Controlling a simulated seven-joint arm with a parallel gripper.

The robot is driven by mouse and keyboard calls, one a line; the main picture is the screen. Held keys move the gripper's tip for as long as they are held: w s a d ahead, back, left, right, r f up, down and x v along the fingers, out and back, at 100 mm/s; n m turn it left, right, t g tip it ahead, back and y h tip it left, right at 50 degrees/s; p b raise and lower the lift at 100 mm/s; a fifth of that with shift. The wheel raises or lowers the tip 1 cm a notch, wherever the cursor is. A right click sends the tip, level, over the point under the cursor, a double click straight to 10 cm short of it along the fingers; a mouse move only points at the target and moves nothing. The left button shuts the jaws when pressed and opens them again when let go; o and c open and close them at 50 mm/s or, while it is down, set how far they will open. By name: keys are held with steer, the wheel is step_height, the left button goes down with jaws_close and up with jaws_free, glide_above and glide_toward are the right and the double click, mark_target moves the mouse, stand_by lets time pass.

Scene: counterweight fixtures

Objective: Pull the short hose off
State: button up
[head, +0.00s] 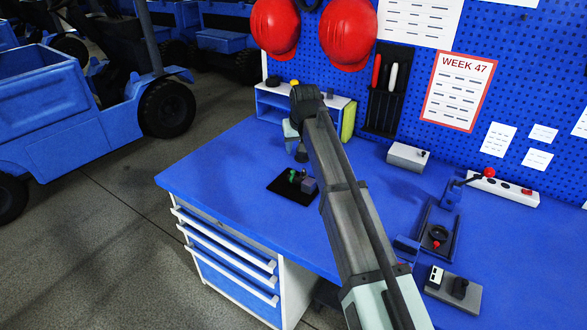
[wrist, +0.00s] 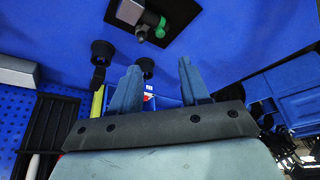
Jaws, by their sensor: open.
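A black mat (head: 282,187) lies on the blue bench. On it stands a small grey block (head: 309,186) with a dark fitting and a short green piece (head: 292,175), which looks like the short hose. In the wrist view the green piece (wrist: 160,29) sits at the dark fitting beside the grey block (wrist: 130,11), near the top edge. How it joins the fitting is too small to tell. My gripper (wrist: 160,78) is open, with nothing between its fingers. In the head view my gripper (head: 301,155) is above and behind the mat, apart from the block, partly hidden by my arm.
A white shelf unit (head: 268,102) stands behind my gripper. To the right are a grey box (head: 408,157), a black fixture with a round knob (head: 438,235), a switch strip (head: 503,189) and a grey plate (head: 453,291). The bench left of the mat is clear.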

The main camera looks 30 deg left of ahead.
mark_target(293, 171)
steer(key=x, duration=1.3)
steer(key=shift+a+f, duration=0.1)
steer(key=shift+f, duration=0.2)
jaws_close()
